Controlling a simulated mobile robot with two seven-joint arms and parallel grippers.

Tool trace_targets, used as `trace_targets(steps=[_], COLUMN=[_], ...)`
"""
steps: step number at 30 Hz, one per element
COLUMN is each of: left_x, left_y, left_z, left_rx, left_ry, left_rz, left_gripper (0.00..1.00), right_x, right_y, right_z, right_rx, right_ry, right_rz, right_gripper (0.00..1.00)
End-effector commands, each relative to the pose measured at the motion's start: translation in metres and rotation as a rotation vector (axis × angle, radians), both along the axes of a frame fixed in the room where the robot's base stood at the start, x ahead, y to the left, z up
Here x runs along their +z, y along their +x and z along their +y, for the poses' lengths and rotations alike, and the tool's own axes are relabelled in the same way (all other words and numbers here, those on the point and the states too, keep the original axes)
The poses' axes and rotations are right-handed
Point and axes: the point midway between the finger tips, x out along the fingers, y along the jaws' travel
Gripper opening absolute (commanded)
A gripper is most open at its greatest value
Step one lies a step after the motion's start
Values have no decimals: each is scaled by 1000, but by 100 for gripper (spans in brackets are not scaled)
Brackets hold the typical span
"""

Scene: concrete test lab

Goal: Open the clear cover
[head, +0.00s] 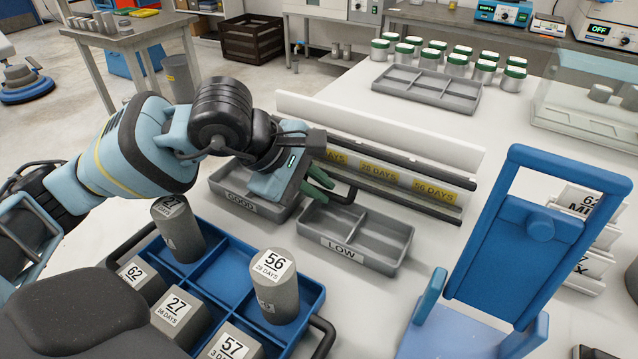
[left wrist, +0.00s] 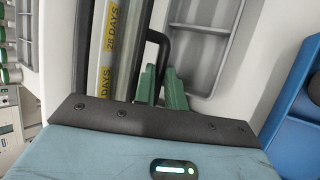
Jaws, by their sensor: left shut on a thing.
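The clear cover (head: 400,176) is a long, narrow, see-through strip between dark rails, in front of a white upright panel. Yellow day labels show on or through it, and it also shows in the left wrist view (left wrist: 104,72). A black bent handle (head: 349,188) sticks out from its front rail. My left gripper (head: 322,179) has its green fingers shut on this handle, which runs between them in the left wrist view (left wrist: 160,72). The cover looks down over its channel; its left end is hidden behind my gripper. My right gripper is not in view.
Grey trays marked GOOD (head: 230,194) and LOW (head: 392,262) sit just in front. A blue stand (head: 530,235) rises at right. Several green-lidded jars (head: 429,59) and a clear case (head: 590,75) are behind.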

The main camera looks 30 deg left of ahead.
Motion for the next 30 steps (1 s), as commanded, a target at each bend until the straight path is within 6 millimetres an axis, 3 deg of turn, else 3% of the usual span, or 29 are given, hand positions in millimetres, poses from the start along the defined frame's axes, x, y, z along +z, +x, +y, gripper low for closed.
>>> trace_targets(steps=[3, 14, 30], left_x=[-2, 4, 58], left_y=[-3, -4, -39], left_z=[-1, 2, 28], left_rx=[-4, -1, -1], left_ry=[2, 2, 2], left_rz=[9, 2, 6], left_gripper=[22, 22, 22], right_x=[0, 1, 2], right_y=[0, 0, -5], right_z=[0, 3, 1], right_rx=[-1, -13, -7], right_ry=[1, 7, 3], right_rz=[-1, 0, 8], right_gripper=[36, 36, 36])
